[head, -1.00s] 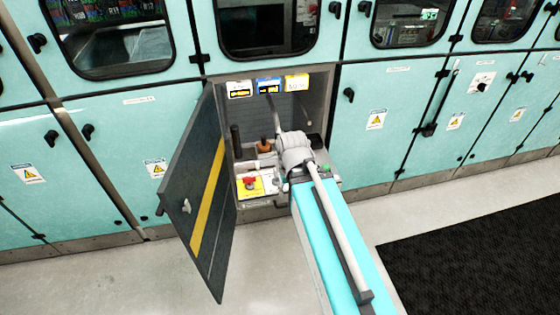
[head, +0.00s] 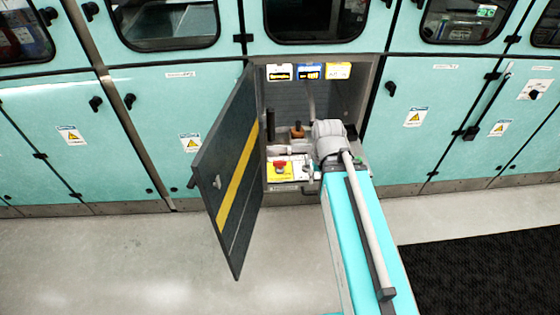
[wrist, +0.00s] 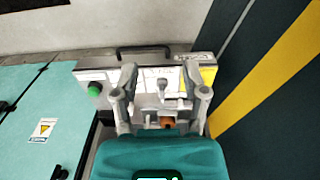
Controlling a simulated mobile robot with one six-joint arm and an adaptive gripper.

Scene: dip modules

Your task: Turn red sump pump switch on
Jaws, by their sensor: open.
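A control recess in the teal cabinet holds a panel with a red button (head: 280,165) on a yellow plate (head: 280,175). My gripper (wrist: 161,84) is open over this panel in the wrist view, with its fingers apart. Between the fingers are a small grey switch (wrist: 163,86) on a white label and an orange knob (wrist: 167,122). The yellow plate (wrist: 208,76) shows behind the right finger; the red button is hidden there. I see no clearly red switch handle between the fingers. In the head view my wrist hides part of the panel's right side.
A dark door with a yellow stripe (head: 238,190) stands open left of the recess and close to my gripper in the wrist view. A green button (wrist: 94,89) lies left of the fingers. A dark handle (wrist: 142,50) juts from the panel's front. The floor (head: 150,255) is clear.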

